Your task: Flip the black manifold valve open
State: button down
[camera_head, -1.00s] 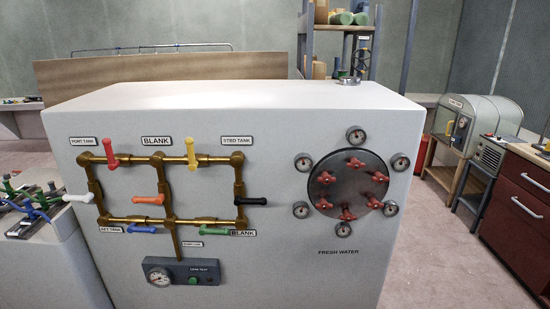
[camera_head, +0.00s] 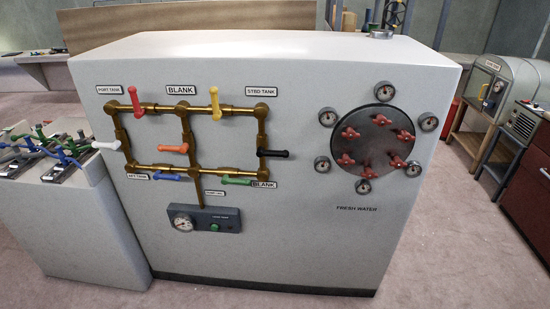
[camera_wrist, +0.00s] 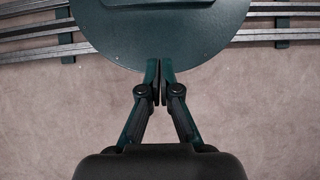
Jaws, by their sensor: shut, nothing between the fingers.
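The black valve handle (camera_head: 273,153) sits on the right vertical pipe of the brass manifold (camera_head: 221,171), on the front of a large white cabinet. The handle lies sideways, across its vertical pipe, pointing right. The head view does not show my gripper. In the wrist view my gripper (camera_wrist: 160,96) is shut and empty, above a bare floor and a dark green round plate. The valve is not in the wrist view.
Red (camera_head: 137,100), yellow (camera_head: 216,102), orange (camera_head: 173,149), white (camera_head: 106,145), blue (camera_head: 168,177) and green (camera_head: 236,181) handles share the manifold. A gauge box (camera_head: 204,219) hangs below. A round plate with red knobs (camera_head: 373,147) is at right. A low bench (camera_head: 85,235) stands left.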

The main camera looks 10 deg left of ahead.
aim_at(273, 153)
jog(key=w+a+r+n+t+h+p, duration=0.1)
jog(key=w+a+r+n+t, duration=0.3)
jog(key=w+r, duration=0.5)
jog(key=w+a+r+n+t+h, duration=0.1)
jog(key=w+a+r+n+t, duration=0.35)
jog(key=w, duration=0.85)
jog(key=w+a+r+n+t+h+p, duration=0.1)
jog(key=w+a+r+n+t+h, duration=0.15)
jog(key=w+r, duration=0.7)
jog(key=w+a+r+n+t+y, duration=0.1)
jog(key=w+a+r+n+t, duration=0.3)
jog(key=r+n, duration=0.4)
jog(key=w+a+r+n+t+y, duration=0.2)
jog(key=w+a+r+n+t, duration=0.2)
jog(key=r+n, duration=0.5)
jog(key=w+a+r+n+t+y, duration=0.2)
jog(key=w+a+r+n+t, duration=0.2)
jog(key=w+a+r+n, duration=0.4)
notch_tip(273, 153, up, 4)
jog(key=shift+a+r+n, duration=0.1)
jog(key=shift+a+n, duration=0.05)
jog(key=shift+n, duration=0.15)
jog(key=w+r+p, duration=0.2)
jog(key=w+p, duration=0.1)
jog(key=w, duration=0.6)
jog(key=shift+a+r, duration=0.2)
jog(key=shift+r, duration=0.05)
